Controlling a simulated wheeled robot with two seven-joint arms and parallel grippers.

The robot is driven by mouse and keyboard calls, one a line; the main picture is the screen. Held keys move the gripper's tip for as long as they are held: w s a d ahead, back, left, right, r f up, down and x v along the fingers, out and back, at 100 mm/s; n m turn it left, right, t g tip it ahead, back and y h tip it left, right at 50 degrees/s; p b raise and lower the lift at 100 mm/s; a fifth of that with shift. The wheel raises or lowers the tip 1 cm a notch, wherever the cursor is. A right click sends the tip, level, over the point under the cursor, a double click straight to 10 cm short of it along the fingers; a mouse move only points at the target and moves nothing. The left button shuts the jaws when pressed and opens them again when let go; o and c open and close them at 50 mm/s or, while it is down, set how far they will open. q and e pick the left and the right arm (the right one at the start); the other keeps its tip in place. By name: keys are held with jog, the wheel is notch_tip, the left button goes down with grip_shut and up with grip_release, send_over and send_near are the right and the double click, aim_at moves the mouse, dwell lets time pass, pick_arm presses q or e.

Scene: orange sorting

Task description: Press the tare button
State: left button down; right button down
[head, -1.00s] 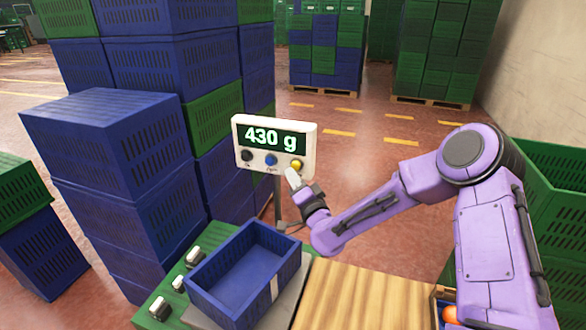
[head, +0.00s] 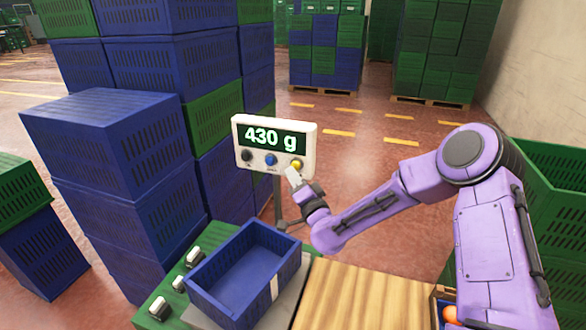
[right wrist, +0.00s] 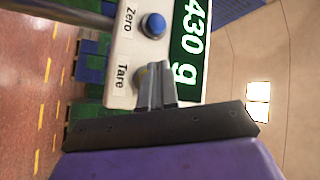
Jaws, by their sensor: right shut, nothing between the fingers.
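The scale's white display panel (head: 308,150) reads 430 g. It has a black button (head: 246,155), a blue button (head: 270,159) and a yellow button (head: 297,164) in a row below the readout. In the right wrist view the blue button (right wrist: 154,25) is labelled Zero, and the yellow tare button (right wrist: 141,76) beside the Tare label is mostly hidden by my fingers. My right gripper (head: 290,172) is shut and empty, its fingertips (right wrist: 154,70) right at the yellow button. I cannot tell whether they touch it. My left gripper is not in view.
An empty blue crate (head: 291,254) sits on the scale plate in front of the panel. A wooden board (head: 350,295) lies to its right. Stacked blue crates (head: 110,125) stand close on the left, and green crates (head: 560,205) stand on the right.

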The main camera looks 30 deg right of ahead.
jog(key=shift+w+d, duration=0.2)
jog(key=shift+w+d, duration=0.35)
jog(key=shift+d, duration=0.05)
dwell(0.8)
jog(key=shift+a, duration=0.1)
jog(key=shift+s+a, duration=0.65)
jog(key=s+a, duration=0.1)
jog(key=a, duration=0.1)
jog(key=s+a+b, duration=0.1)
jog(key=s, duration=0.1)
jog(key=shift+s+a, duration=0.15)
jog(key=shift+a, duration=0.2)
jog(key=shift+r, duration=0.1)
dwell(0.7)
